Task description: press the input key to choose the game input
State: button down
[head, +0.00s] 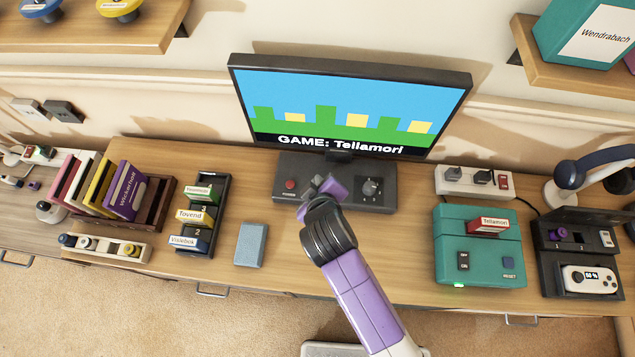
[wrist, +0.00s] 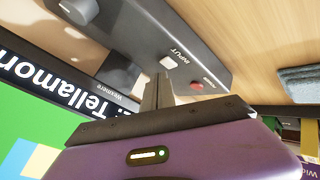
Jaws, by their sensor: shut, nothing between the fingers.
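My gripper (head: 318,182) is shut and empty, over the middle of the dark base (head: 291,201). In the wrist view, the closed fingertips (wrist: 161,78) are right beside the key; I cannot tell whether they touch it. The monitor screen (head: 340,95) reads "GAME: Tellamori" under a blue, green and yellow picture.
A red power button (head: 290,184) and a round knob (head: 370,189) flank the key. A teal console (head: 480,255) with a Tellamori cartridge (head: 488,225) stands at right. A cartridge stand (head: 203,214) and blue-grey block (head: 250,243) are at left.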

notch_tip(320, 180, up, 6)
jog(key=p, duration=0.5)
jog(key=shift+p, duration=0.3)
dwell(0.5)
notch_tip(320, 180, up, 8)
jog(key=s+a+m+t+y, duration=0.1)
jog(key=t+y, duration=0.3)
jog(key=s+d+r+m+h+b, duration=0.1)
jog(key=s+d+m+h+b, duration=0.1)
jog(key=s+d, duration=0.5)
jog(key=s+d+r+m+t+h+b, duration=0.1)
jog(key=s+d+m, duration=0.3)
jog(key=s+d, duration=0.4)
jog(key=s+d+r+m+h+b, duration=0.2)
jog(key=s+d, duration=0.6)
jog(key=s, duration=0.6)
jog(key=shift+s+d+r+m+t+h+b, duration=0.15)
jog(key=shift+s+r+m+t+h+b, duration=0.3)
jog(key=shift+m, duration=0.55)
